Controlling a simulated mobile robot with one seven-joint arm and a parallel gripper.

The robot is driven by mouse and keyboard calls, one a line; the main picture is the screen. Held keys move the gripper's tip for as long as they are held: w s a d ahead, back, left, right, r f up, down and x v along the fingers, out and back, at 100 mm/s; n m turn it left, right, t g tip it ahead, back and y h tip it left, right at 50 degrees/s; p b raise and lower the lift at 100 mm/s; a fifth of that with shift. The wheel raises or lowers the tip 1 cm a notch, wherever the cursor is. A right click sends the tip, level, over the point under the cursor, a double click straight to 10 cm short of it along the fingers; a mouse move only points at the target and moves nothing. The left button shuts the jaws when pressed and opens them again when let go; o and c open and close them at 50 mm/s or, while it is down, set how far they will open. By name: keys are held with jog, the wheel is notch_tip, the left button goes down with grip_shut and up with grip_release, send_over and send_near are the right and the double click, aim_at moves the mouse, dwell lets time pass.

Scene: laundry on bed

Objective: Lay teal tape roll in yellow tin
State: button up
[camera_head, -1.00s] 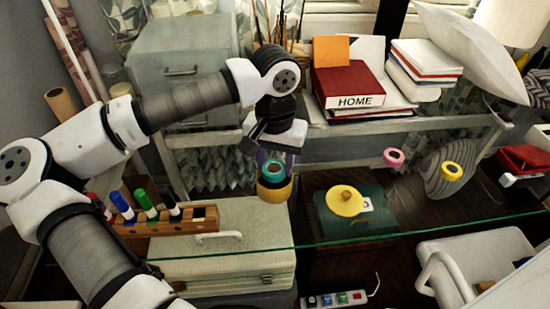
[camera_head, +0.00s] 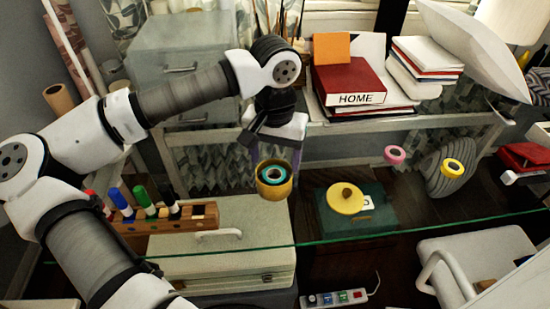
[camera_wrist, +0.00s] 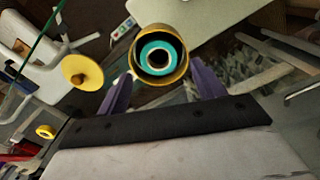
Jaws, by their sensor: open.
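The teal tape roll (camera_head: 273,174) lies inside the yellow tin (camera_head: 274,191), its ring facing up below the rim. The wrist view shows the same, with the teal roll (camera_wrist: 155,58) inside the rim of the yellow tin (camera_wrist: 160,82). The tin stands upright on the glass shelf. My gripper (camera_head: 276,155) is open and empty just behind and above the tin. Its two purple fingers are apart, one on each side of the tin in the wrist view (camera_wrist: 163,88). I cannot tell whether a finger touches the tin.
A yellow knobbed lid (camera_head: 345,198) lies to the right, over a green box (camera_head: 378,215). A pink tape roll (camera_head: 394,155) and a yellow tape roll (camera_head: 452,168) are farther right. A wooden marker holder (camera_head: 190,220) with several markers stands to the left.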

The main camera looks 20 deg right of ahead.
notch_tip(320, 180, up, 13)
jog(key=shift+f+b, duration=0.15)
jog(key=shift+b, duration=0.15)
dwell(0.5)
